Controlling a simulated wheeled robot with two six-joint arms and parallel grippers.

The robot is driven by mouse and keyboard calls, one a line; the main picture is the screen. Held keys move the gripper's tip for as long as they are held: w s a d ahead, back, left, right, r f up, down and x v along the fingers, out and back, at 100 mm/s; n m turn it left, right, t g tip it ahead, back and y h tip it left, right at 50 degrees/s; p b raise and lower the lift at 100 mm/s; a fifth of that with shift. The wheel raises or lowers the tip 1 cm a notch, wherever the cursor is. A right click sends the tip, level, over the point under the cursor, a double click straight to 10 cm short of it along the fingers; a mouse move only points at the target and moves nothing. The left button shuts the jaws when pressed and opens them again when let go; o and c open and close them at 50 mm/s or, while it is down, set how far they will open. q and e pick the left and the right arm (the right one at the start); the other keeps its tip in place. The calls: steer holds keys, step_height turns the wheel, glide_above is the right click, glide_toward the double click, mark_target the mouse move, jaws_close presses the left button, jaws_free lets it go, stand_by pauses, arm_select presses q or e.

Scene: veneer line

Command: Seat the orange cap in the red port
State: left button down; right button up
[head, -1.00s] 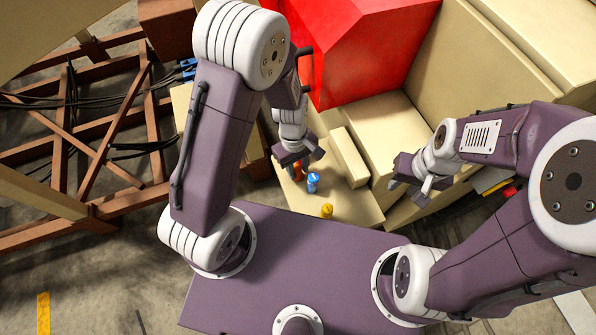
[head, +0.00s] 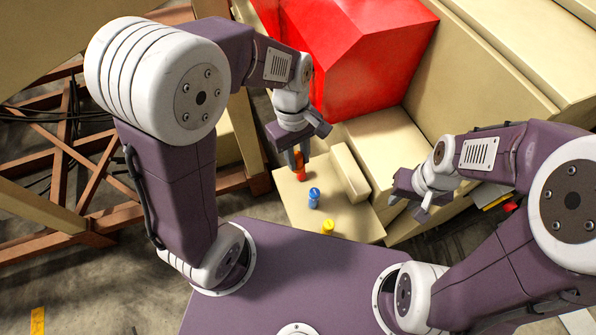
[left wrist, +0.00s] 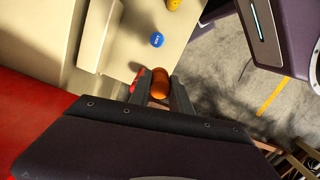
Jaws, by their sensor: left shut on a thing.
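The orange cap (left wrist: 161,83) is between the two fingers of my left gripper (left wrist: 160,95) in the left wrist view. In the head view my left gripper (head: 295,157) points down over the far end of a beige panel, with the orange cap (head: 299,163) at its fingertips. A small red part, seemingly the red port (left wrist: 134,84), shows beside a finger in the left wrist view, mostly hidden. I cannot tell whether cap and port touch. My right gripper (head: 412,203) hangs empty at the right with its fingers apart.
On the beige panel (head: 352,222) a blue capped part (head: 314,197) and a yellow one (head: 328,227) stand nearer me. A beige block (head: 349,172) rises right of them. A large red housing (head: 370,60) stands behind. Brown framework (head: 60,190) lies left.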

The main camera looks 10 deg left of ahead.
mark_target(299, 157)
arm_select(q)
steer(key=shift+r, duration=1.6)
steer(key=shift+d, duration=0.1)
